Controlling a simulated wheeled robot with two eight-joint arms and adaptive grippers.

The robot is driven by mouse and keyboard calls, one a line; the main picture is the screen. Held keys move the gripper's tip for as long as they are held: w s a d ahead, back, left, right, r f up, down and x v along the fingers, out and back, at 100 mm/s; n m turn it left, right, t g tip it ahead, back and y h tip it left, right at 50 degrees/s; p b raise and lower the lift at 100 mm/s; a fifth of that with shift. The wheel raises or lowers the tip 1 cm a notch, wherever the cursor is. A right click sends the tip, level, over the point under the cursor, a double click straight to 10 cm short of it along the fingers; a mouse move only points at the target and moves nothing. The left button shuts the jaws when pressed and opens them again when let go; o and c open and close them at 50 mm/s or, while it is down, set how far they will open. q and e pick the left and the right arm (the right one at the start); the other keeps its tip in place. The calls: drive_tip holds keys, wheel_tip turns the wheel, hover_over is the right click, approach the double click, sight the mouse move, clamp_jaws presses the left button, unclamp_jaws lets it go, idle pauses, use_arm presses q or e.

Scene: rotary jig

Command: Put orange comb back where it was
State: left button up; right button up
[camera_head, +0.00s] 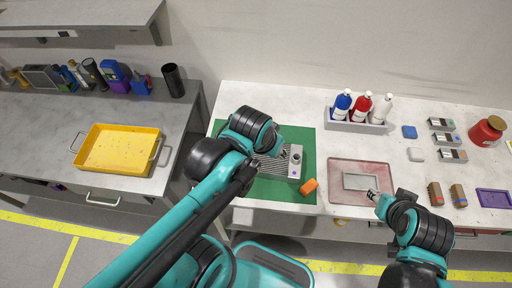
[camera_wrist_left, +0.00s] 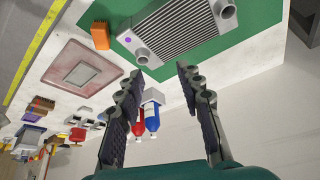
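The orange comb (camera_head: 309,186) lies at the front right edge of the green mat (camera_head: 306,140), beside the metal radiator (camera_head: 295,162). In the left wrist view the comb (camera_wrist_left: 100,36) shows at upper left, apart from my fingers. My left gripper (camera_head: 281,142) is over the mat's far part, near the radiator. In its wrist view the left gripper (camera_wrist_left: 159,70) has its fingers spread with nothing between them. My right gripper (camera_head: 373,195) is by the grey plate on the red tray (camera_head: 345,197); its finger opening is too small to tell.
A rack with blue, red and white bottles (camera_head: 358,124) stands at the back. Two brown brushes (camera_head: 457,195), a purple tray (camera_head: 494,198) and a red jar (camera_head: 485,132) are at right. A yellow tray (camera_head: 117,150) sits on the left bench.

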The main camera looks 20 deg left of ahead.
use_arm(q)
drive_tip(key=a, duration=0.1)
drive_tip(key=s+a+n+t, duration=0.1)
drive_tip(key=s+a+t, duration=0.1)
drive_tip(key=a, duration=0.1)
drive_tip(key=shift+a+r+n+y, duration=0.1)
drive_tip(key=shift+r+n+y, duration=0.15)
drive_tip(key=shift+n+y, duration=0.05)
wheel_tip(320, 180, down, 4)
drive_tip(key=b, duration=0.4)
drive_tip(key=shift+f, duration=0.15)
idle(0.5)
